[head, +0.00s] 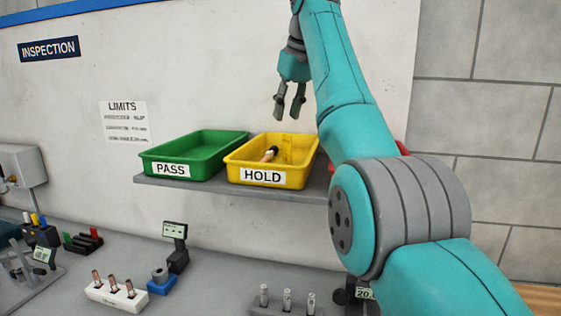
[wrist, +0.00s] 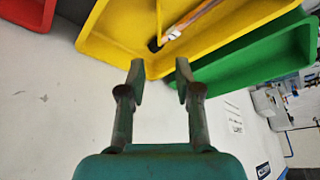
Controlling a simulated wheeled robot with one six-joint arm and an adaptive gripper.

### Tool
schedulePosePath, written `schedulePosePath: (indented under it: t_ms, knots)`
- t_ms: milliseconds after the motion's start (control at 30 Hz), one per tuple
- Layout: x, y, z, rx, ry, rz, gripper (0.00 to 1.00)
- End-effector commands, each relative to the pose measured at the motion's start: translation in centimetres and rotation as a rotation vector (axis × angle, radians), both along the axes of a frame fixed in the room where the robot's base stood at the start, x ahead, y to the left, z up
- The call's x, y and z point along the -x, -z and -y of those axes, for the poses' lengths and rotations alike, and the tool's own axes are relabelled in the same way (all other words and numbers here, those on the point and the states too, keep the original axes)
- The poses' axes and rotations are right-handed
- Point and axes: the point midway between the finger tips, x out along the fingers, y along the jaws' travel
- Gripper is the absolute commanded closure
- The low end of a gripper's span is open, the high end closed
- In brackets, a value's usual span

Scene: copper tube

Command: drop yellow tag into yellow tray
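The yellow tray (head: 300,176), labelled HOLD, sits on a wall shelf right of the green tray; it also fills the upper part of the wrist view (wrist: 112,45). A copper-coloured tube (head: 268,155) with a black end lies tilted inside it; the wrist view also shows this tube (wrist: 195,18), with a white band near the black end. My gripper (head: 290,112) is above the yellow tray, fingers pointing down. In the wrist view the fingertips (wrist: 160,80) are apart with nothing between them. I cannot make out a separate yellow tag against the yellow tray.
The green PASS tray (head: 195,150) stands left on the shelf (head: 215,188). A red tray (wrist: 28,12) is on the other side, mostly hidden by my arm in the head view. Below, the bench holds a white rack (head: 116,295) with copper tubes and a blue fixture (head: 160,282).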

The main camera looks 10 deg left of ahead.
Motion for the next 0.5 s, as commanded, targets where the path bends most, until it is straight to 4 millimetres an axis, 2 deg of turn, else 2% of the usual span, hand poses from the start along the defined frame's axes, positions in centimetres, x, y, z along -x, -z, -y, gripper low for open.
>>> schedulePosePath:
  t_ms: [267, 367, 500]
  knots:
    - [0.0, -0.1, 0.0, 0.0, 0.0, 0.0, 0.65]
    - [0.1, -0.7, 0.2, 0.0, 0.0, 0.0, 0.65]
    - [0.6, -2.4, 0.6, 0.0, 0.0, 0.0, 0.65]
